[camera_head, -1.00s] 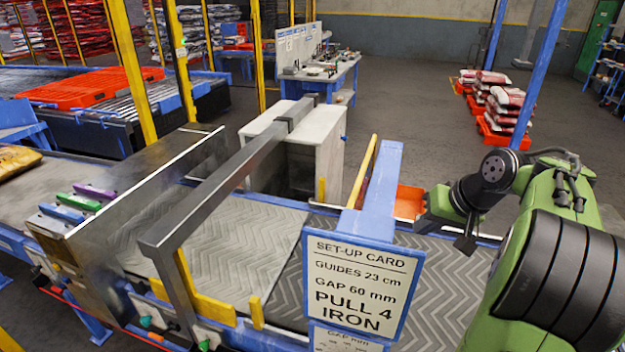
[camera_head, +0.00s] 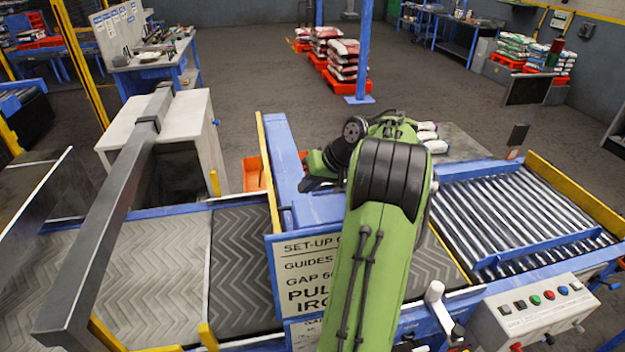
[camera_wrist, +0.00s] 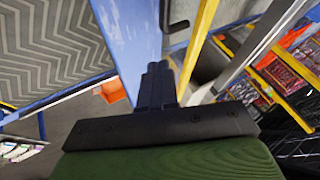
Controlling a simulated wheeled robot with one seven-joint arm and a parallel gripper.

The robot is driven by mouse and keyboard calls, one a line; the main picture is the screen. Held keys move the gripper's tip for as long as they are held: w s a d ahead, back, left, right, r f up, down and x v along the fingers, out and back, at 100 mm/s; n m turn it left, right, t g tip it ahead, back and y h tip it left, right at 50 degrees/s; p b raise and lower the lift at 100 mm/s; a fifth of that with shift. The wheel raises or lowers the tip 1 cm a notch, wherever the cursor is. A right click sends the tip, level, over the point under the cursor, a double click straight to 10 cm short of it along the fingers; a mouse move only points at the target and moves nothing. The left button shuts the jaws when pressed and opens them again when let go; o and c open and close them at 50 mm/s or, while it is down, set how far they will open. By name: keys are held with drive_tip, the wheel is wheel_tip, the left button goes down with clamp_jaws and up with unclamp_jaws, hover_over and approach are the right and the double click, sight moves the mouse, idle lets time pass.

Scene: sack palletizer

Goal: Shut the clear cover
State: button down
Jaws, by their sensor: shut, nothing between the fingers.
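No clear cover can be made out for certain. A panel (camera_head: 32,215) with a bright top edge stands across the line at the far left of the head view; I cannot tell whether it is the cover. My gripper (camera_wrist: 155,75) is shut and empty in the wrist view, its dark fingers together in front of a blue beam (camera_wrist: 132,35). In the head view my gripper (camera_head: 312,184) is small and partly hidden by my green arm, beside the blue frame behind the set-up card (camera_head: 308,280).
A grey metal beam (camera_head: 105,235) crosses the chevron belt (camera_head: 242,265) at left, joining a white cabinet (camera_head: 205,140). A roller conveyor (camera_head: 520,215) and a button box (camera_head: 540,315) are at right. Stacked sacks (camera_head: 342,60) stand behind. The floor between is open.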

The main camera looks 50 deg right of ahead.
drive_tip(key=x, duration=0.3)
drive_tip(key=shift+w+a+f, duration=0.1)
drive_tip(key=shift+w+a, duration=0.9)
drive_tip(key=shift+a, duration=0.2)
drive_tip(key=shift+w+a, duration=0.3)
drive_tip(key=shift+a, duration=0.15)
drive_tip(key=shift+d, duration=0.15)
